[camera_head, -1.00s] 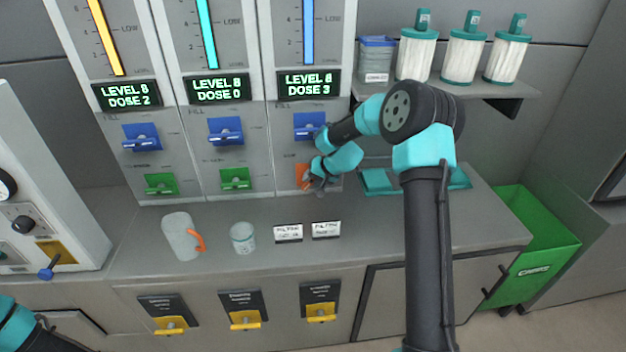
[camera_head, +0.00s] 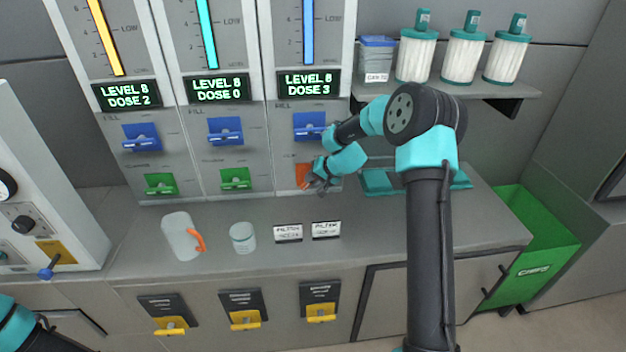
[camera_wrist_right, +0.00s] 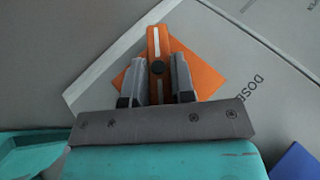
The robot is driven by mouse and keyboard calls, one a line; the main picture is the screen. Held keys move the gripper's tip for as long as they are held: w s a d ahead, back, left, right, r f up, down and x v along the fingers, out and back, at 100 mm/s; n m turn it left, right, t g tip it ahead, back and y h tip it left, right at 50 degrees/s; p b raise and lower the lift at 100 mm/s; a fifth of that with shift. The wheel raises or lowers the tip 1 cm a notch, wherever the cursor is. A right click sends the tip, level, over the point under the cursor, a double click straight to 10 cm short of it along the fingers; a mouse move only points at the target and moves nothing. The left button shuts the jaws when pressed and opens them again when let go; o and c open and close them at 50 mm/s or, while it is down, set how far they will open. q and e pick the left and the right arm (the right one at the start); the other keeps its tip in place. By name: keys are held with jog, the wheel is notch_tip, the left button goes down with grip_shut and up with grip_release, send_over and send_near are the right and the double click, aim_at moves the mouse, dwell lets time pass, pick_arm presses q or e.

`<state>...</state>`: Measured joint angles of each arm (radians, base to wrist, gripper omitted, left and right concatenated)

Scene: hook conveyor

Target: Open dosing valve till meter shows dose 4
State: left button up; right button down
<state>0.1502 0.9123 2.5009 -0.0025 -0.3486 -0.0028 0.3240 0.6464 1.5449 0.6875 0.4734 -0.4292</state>
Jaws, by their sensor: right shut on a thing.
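The orange dosing valve (camera_head: 301,173) is low on the third dispenser panel, partly hidden by my right gripper (camera_head: 315,185). The meter (camera_head: 308,84) above it reads DOSE 3, LEVEL 8. In the right wrist view, the orange handle (camera_wrist_right: 153,42) with a white stripe stands out from an orange plate (camera_wrist_right: 205,78). The fingers of my right gripper (camera_wrist_right: 158,75) lie on both sides of the handle, shut on it. My left gripper is out of view; only part of my left arm shows at lower left.
Two other dispensers with green valves (camera_head: 161,184) stand to the left. A jug with an orange handle (camera_head: 181,237) and a white cup (camera_head: 243,238) are on the counter (camera_head: 368,237). Blue fill handles (camera_head: 225,131) jut out above.

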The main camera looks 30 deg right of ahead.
jog(key=shift+d, duration=0.1)
jog(key=y, duration=0.1)
jog(key=t+y, duration=0.1)
jog(key=m+t+y, duration=0.1)
jog(key=shift+s+d+f+y, duration=0.15)
jog(key=shift+f+y, duration=0.1)
jog(key=shift+y, duration=0.15)
jog(key=t+y, duration=0.1)
jog(key=m+t+y, duration=0.1)
jog(key=t+y, duration=0.1)
jog(key=shift+f+m, duration=0.2)
jog(key=shift+m, duration=0.1)
jog(key=shift+y, duration=0.3)
jog(key=c, duration=1)
grip_release()
jog(key=shift+o, duration=0.2)
